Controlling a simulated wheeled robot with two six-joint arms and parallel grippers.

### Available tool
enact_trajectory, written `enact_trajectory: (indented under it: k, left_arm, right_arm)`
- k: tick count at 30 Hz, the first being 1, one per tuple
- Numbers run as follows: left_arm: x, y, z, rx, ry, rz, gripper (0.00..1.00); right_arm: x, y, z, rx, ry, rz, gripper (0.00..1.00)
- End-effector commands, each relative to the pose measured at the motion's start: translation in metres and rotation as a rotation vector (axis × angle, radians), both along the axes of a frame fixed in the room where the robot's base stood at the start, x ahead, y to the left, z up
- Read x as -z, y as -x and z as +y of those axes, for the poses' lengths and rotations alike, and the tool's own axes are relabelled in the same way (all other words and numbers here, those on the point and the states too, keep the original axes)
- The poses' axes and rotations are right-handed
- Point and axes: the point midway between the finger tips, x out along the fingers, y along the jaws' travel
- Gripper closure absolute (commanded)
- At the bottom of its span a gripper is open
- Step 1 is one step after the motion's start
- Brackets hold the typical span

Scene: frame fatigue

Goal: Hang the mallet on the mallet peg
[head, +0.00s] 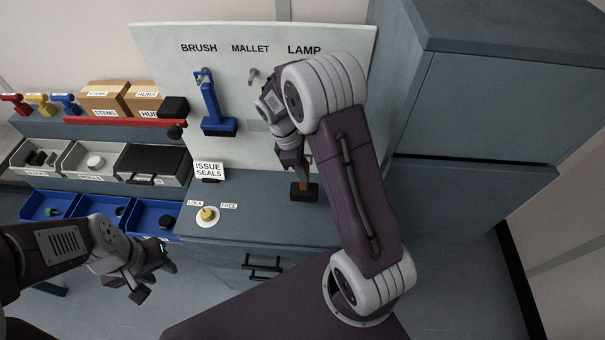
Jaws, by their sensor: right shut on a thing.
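The mallet (304,192) has a dark block head and a short visible stretch of brown handle. It is upright, head down, at the bench top below the board; I cannot tell whether the head touches the bench. My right gripper (299,168) points down and is shut on the mallet's handle, hiding its upper part. The mallet peg (253,75) is a grey peg under the MALLET label on the pale board, and it is bare. My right arm passes just right of it. My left gripper (154,281) is open and empty, low at the left in front of the blue bins.
A blue brush (213,110) hangs on the board left of the mallet peg. My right arm covers the area under the LAMP label. An ISSUE SEALS sign (209,170) and a yellow knob (207,215) are on the bench left of the mallet. A tall grey cabinet (480,110) stands right.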

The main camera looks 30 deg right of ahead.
Motion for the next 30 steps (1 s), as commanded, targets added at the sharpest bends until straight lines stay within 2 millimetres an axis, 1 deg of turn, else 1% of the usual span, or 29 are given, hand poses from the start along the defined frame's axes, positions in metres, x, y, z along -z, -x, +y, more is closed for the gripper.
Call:
enact_trajectory:
  k: [3,7,11,12,13,15,26,27,29,30]
  left_arm:
    - [-0.002,0.0,0.0,0.0,0.0,0.0,0.64]
    - [-0.003,0.0,0.0,0.0,0.0,0.0,0.64]
    - [-0.007,0.0,0.0,0.0,0.0,0.0,0.64]
    - [-0.016,0.0,0.0,0.0,0.0,0.0,0.64]
    - [-0.018,0.0,0.0,0.0,0.0,0.0,0.64]
    - [-0.018,0.0,0.0,0.0,0.0,0.0,0.64]
    - [-0.013,0.0,0.0,0.0,0.0,0.0,0.64]
    - [-0.014,0.0,0.0,0.0,0.0,0.0,0.64]
    - [-0.014,0.0,0.0,0.0,0.0,0.0,0.64]
    - [-0.014,0.0,0.0,0.0,0.0,0.0,0.64]
  right_arm:
    - [0.004,-0.007,-0.002,0.0,0.001,0.001,1.0]
    - [0.007,-0.007,-0.002,-0.001,0.0,0.002,1.0]
    - [0.026,-0.006,-0.002,-0.002,0.001,0.005,1.0]
    - [0.028,-0.006,-0.002,-0.001,0.0,0.005,1.0]
    - [0.032,-0.006,-0.002,-0.001,0.0,0.005,1.0]
    - [0.039,-0.007,-0.001,-0.001,0.0,0.003,1.0]
    - [0.046,-0.007,-0.001,-0.001,0.0,0.0,1.0]
    - [0.046,-0.007,-0.001,-0.001,-0.001,0.001,0.73]
    - [0.045,-0.007,-0.001,-0.001,0.0,0.0,0.56]
    - [0.045,-0.007,-0.001,-0.001,0.0,0.0,0.56]
